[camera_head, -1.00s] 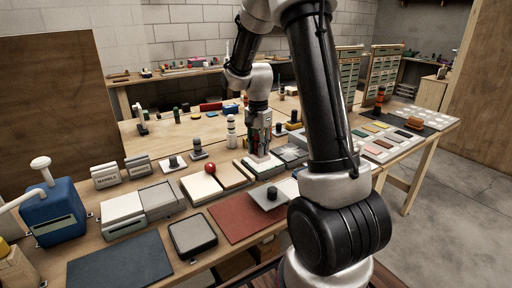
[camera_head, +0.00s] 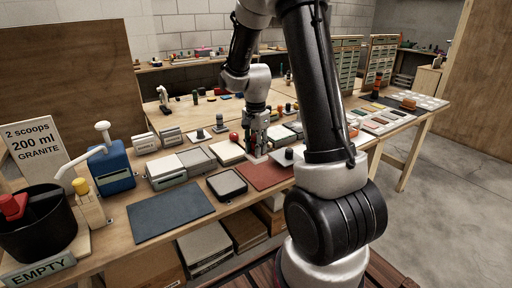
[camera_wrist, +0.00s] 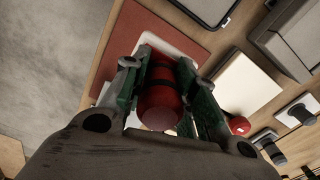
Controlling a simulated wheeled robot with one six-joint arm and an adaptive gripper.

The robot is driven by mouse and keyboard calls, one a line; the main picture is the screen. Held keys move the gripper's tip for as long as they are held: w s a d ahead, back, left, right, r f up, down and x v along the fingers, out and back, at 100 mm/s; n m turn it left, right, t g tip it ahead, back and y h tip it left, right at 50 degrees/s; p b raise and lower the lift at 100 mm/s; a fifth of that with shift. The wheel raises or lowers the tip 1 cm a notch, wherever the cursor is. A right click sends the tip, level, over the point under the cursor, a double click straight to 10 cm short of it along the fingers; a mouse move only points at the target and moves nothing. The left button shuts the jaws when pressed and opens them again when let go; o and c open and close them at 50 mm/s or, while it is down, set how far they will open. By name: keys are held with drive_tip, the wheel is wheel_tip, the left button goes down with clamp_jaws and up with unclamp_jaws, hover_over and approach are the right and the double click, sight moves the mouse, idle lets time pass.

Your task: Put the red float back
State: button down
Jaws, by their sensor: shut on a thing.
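My gripper (camera_head: 258,145) is shut on the red float (camera_wrist: 160,98), with its fingers on either side of the red handle. The handle has a dark band, and a pale plate shows beyond it in the wrist view. In the head view my fingers hide most of the handle, and the pale plate shows below them at the back edge of the red mat (camera_head: 262,177). In the wrist view the plate overlaps the mat's edge. I cannot tell whether the plate touches the table or mat.
A dark-handled block (camera_head: 289,155) stands at the mat's right end. A cream board (camera_head: 226,152) and a red ball (camera_head: 233,136) are close on the left.

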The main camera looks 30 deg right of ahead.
drive_tip(key=shift+f, duration=3)
drive_tip(key=shift+f, duration=0.5)
drive_tip(key=c, duration=1.1)
unclamp_jaws()
drive_tip(key=shift+o, duration=0.2)
wheel_tip(320, 180, up, 12)
